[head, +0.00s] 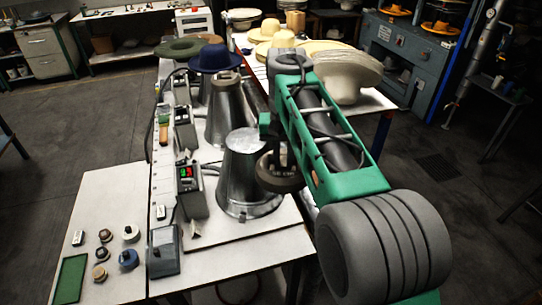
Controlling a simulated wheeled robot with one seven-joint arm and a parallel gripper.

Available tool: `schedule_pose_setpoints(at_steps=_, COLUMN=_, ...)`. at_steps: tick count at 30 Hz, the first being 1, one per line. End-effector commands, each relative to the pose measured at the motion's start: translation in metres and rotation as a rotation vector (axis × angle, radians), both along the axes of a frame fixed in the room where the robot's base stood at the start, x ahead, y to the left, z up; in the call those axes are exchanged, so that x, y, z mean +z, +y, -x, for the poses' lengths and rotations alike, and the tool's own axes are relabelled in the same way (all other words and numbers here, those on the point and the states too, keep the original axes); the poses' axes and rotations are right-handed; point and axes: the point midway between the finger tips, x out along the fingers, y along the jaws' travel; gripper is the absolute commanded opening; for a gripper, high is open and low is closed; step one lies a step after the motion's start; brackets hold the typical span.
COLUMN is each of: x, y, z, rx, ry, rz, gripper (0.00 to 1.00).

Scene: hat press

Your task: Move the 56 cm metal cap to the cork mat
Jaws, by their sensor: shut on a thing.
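A dark round metal cap (281,183) with light lettering that looks like "56 CM" hangs beneath my gripper (277,158). My gripper is shut on the cap, and the green arm partly hides its fingers. The cap is at the right side of the nearest metal hat form (243,170), overlapping it in view; I cannot tell whether they touch. I cannot make out a cork mat for certain.
A control box with a lit display (188,178) stands left of the form. A small side table holds a green mat (71,279) and several small knobs and discs. A blue hat (215,58) sits on another form behind. Pale hats (346,70) are stacked beyond the arm.

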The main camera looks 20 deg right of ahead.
Motion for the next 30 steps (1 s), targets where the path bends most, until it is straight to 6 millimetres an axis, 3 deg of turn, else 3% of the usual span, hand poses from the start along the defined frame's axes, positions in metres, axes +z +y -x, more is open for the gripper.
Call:
schedule_pose_setpoints(at_steps=9, x=-0.014, y=-0.026, z=-0.005, rx=0.301, ry=-0.003, rz=-0.004, gripper=0.00)
schedule_pose_setpoints(at_steps=23, x=-0.018, y=-0.028, z=-0.005, rx=0.338, ry=-0.002, rz=-0.006, gripper=0.00)
schedule_pose_setpoints(at_steps=30, x=-0.038, y=-0.027, z=-0.001, rx=0.337, ry=-0.001, rz=-0.007, gripper=0.00)
